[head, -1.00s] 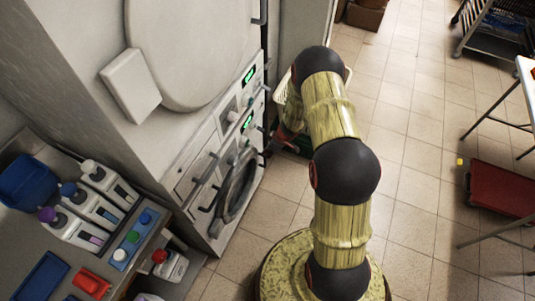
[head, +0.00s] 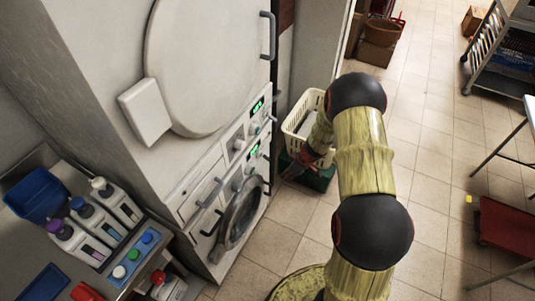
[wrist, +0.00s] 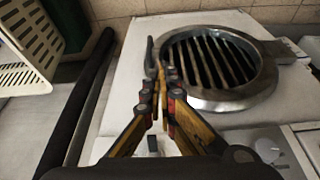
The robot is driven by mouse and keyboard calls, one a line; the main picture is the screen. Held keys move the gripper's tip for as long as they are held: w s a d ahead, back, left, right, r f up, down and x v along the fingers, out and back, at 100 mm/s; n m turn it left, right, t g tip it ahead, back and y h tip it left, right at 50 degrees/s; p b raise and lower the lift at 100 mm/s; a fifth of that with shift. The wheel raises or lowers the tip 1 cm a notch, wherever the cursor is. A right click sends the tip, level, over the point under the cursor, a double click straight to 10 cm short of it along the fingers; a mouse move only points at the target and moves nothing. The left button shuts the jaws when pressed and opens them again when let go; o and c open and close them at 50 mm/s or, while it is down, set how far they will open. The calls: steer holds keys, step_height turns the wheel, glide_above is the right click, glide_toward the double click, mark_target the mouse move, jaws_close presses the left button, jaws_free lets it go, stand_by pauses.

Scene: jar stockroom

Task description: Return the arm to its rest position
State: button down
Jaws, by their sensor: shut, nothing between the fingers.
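My arm, yellow with black joints, reaches up and over from the lower middle of the head view and bends down at its far end. My gripper (head: 292,170) hangs at the right of the round-doored machine (head: 238,212), partly hidden by the arm, in front of a green crate (head: 316,180). In the wrist view my gripper (wrist: 157,62) has its fingers together, with nothing seen between them. Beyond them is the machine's round metal-rimmed door (wrist: 218,100) with a dark grille. I cannot tell whether the fingers touch anything.
A white slatted basket (head: 298,122) sits on or over the green crate, close to my gripper. A counter at left holds bottles (head: 75,240) and a blue bin (head: 38,190). A red case (head: 508,228) and a cart (head: 508,60) stand right. Floor between is clear.

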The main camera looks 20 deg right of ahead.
steer(key=s+a+r+m+g+y, duration=0.1)
steer(key=s+a+r+m+g, duration=0.2)
steer(key=s+a+r+m, duration=0.4)
steer(key=s+a+r+t+h, duration=0.1)
steer(key=s+a+r, duration=0.2)
steer(key=s+r, duration=0.4)
steer(key=s+a+r+t+h, duration=0.1)
steer(key=s+r, duration=0.6)
steer(key=r, duration=1)
steer(key=s+a+r+t+h, duration=0.1)
steer(key=s+a+r+t, duration=0.2)
steer(key=r, duration=0.9)
steer(key=s+a, duration=0.3)
steer(key=s, duration=0.1)
steer(key=shift+r+h, duration=0.3)
